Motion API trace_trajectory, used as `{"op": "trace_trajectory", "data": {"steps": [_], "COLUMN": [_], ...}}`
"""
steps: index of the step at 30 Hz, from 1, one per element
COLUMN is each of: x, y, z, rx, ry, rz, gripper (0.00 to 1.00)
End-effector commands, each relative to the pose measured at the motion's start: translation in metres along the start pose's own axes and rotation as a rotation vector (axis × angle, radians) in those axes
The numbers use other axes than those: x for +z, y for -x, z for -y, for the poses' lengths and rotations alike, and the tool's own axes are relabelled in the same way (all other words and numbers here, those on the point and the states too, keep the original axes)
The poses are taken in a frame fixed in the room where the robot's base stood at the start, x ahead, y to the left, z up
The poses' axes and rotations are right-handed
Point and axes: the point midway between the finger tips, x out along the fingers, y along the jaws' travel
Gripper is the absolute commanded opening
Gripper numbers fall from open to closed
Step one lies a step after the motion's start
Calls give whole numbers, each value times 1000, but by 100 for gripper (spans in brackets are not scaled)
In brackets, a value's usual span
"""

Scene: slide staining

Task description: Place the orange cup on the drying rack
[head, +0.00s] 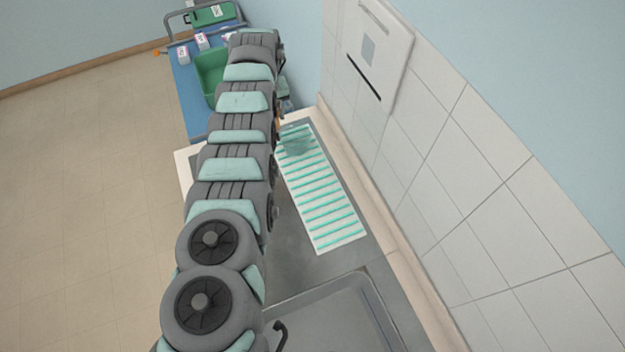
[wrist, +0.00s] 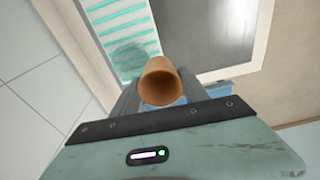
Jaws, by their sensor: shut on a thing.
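The orange cup (wrist: 160,84) is between the fingers of my gripper (wrist: 158,92) in the wrist view, its open mouth towards the camera. My gripper is shut on it. The drying rack (head: 325,205), a white panel with teal bars, lies on the grey counter along the wall in the head view. The rack (wrist: 108,14) also shows beyond the cup, up and to the left, in the wrist view. In the head view my arm hides most of the gripper and cup. I cannot tell the cup's height above the counter.
A translucent teal vessel (head: 296,140) stands on the rack's far end; the rack's nearer bars are clear. A sink (head: 335,315) is at the near end. Beyond the counter, a blue-topped cart (head: 188,85) holds a green bin (head: 211,75) and small boxes. A tiled wall borders the right.

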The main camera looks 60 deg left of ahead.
Motion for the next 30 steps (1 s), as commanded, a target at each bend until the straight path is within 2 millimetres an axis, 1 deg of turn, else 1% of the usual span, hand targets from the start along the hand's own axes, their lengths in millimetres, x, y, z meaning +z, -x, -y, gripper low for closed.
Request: {"op": "trace_trajectory", "data": {"steps": [11,19,26,30], "x": [0,4,2,5], "y": [6,5,9,8], "z": [-12,-17,-21,-23], "rx": [1,2,7,5], "ry": [-14,-27,-34,-40], "rz": [-4,-1,-5,1], "gripper": [15,15,15,15]}}
